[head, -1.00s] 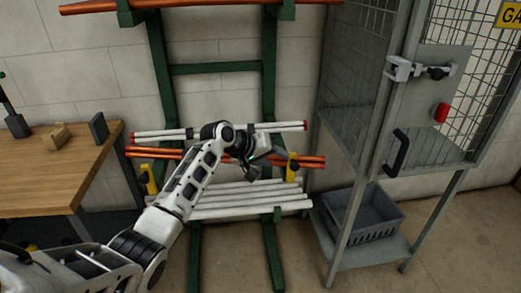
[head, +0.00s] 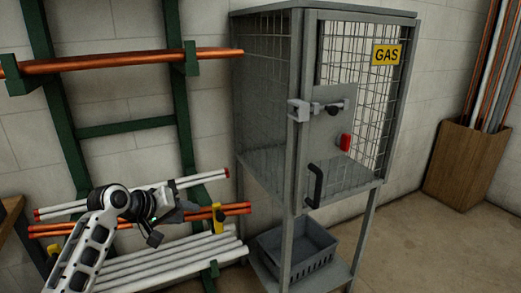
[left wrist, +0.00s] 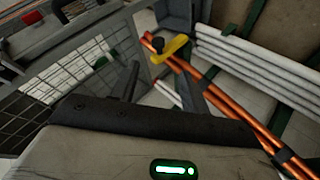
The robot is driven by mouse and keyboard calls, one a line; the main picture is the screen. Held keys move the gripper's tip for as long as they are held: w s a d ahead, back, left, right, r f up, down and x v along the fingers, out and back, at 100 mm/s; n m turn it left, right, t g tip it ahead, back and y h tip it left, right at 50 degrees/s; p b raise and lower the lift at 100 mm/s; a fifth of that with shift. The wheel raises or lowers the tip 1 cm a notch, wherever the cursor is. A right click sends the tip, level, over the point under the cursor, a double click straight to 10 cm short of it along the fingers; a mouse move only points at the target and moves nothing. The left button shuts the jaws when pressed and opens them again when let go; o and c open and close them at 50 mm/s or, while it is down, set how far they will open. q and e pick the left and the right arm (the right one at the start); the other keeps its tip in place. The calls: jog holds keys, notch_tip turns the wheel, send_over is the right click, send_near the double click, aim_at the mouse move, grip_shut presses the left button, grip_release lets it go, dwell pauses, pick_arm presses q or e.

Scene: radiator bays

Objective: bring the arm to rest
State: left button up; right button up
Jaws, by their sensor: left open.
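My left arm comes in at the lower left of the head view. Its gripper (head: 172,222) is in front of the pipe rack, just left of a yellow clamp (head: 218,217). In the left wrist view its two dark fingers (left wrist: 160,88) stand apart with nothing held between them. Copper pipes (left wrist: 222,105) and the yellow clamp (left wrist: 172,49) show beyond the fingers. My right gripper is not in view.
The green rack (head: 130,127) holds copper and white pipes (head: 175,262) close around the left gripper. A grey mesh gas cage (head: 299,150) stands right of it, with a grey crate (head: 297,252) below. A wooden bin (head: 465,165) stands far right.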

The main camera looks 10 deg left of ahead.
pick_arm(q)
jog(key=s+d+f+m+y, duration=0.1)
jog(key=s+d+f, duration=0.2)
jog(key=s+f, duration=0.4)
jog(key=s+d+f+m+y, duration=0.15)
jog(key=s+f, duration=0.35)
jog(key=f, duration=0.5)
jog(key=s+d+f+m, duration=0.1)
jog(key=s+d, duration=0.3)
jog(key=s, duration=0.4)
jog(key=s+d+f+m+t, duration=0.1)
jog(key=s+d+m, duration=0.2)
jog(key=s, duration=0.6)
jog(key=shift+s+d+f, duration=0.2)
jog(key=shift+d+f, duration=0.15)
jog(key=shift+m, duration=0.25)
